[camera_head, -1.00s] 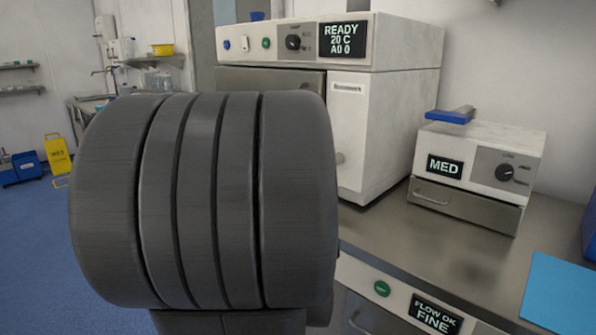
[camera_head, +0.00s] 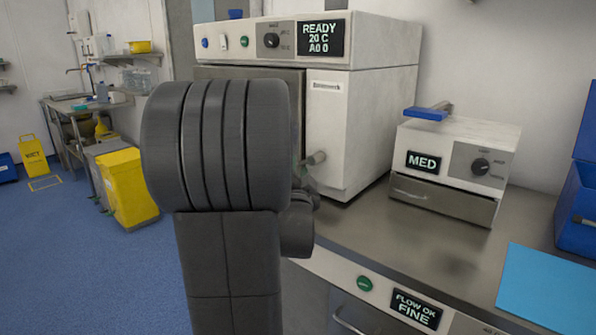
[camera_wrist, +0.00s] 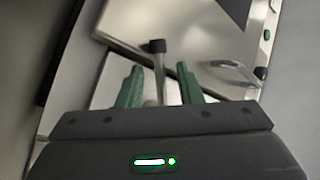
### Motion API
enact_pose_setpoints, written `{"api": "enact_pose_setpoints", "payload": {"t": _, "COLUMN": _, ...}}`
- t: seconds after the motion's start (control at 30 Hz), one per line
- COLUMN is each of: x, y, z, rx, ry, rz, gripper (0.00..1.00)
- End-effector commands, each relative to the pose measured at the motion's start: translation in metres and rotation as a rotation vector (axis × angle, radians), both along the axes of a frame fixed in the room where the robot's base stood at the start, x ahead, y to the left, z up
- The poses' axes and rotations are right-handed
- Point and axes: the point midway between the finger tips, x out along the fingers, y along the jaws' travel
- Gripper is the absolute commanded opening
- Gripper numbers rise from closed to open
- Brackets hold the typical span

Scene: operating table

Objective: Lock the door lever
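The white sterilizer (camera_head: 360,115) stands on the counter, with a grey door (camera_head: 262,75) on its front that my arm largely hides. In the wrist view the lever (camera_wrist: 158,62) is a metal rod with a black knob. My gripper (camera_wrist: 159,69) is open, with its green fingers apart on either side of the rod. I cannot tell whether either finger touches it. The grey door panel (camera_wrist: 140,25) and a U-shaped handle (camera_wrist: 236,72) lie beyond.
A smaller white unit reading MED (camera_head: 460,155) stands right of the sterilizer, with a blue-handled part on top. A blue sheet (camera_head: 545,290) and a blue box (camera_head: 578,215) lie farther right. A yellow bin (camera_head: 127,188) stands on the open blue floor at left.

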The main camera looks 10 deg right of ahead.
Motion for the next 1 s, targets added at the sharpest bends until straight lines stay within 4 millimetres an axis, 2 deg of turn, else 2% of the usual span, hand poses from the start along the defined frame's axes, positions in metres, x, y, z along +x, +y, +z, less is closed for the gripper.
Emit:
{"api": "enact_pose_setpoints", "payload": {"t": 0.07, "x": -0.0002, "y": 0.0000, "z": -0.0001, "rx": 0.000, "ry": 0.000, "rz": 0.000, "gripper": 0.31}}
{"api": "enact_pose_setpoints", "payload": {"t": 0.2, "x": -0.0002, "y": 0.0001, "z": 0.0000, "rx": 0.000, "ry": 0.000, "rz": 0.000, "gripper": 0.03}}
{"api": "enact_pose_setpoints", "payload": {"t": 0.23, "x": -0.0003, "y": 0.0001, "z": 0.0000, "rx": 0.000, "ry": 0.000, "rz": 0.000, "gripper": 0.00}}
{"api": "enact_pose_setpoints", "payload": {"t": 0.77, "x": 0.0017, "y": 0.0015, "z": -0.0028, "rx": 0.034, "ry": -0.050, "rz": 0.000, "gripper": 0.00}}
{"api": "enact_pose_setpoints", "payload": {"t": 1.0, "x": 0.0024, "y": 0.0022, "z": 0.0025, "rx": 0.066, "ry": -0.086, "rz": 0.001, "gripper": 0.00}}
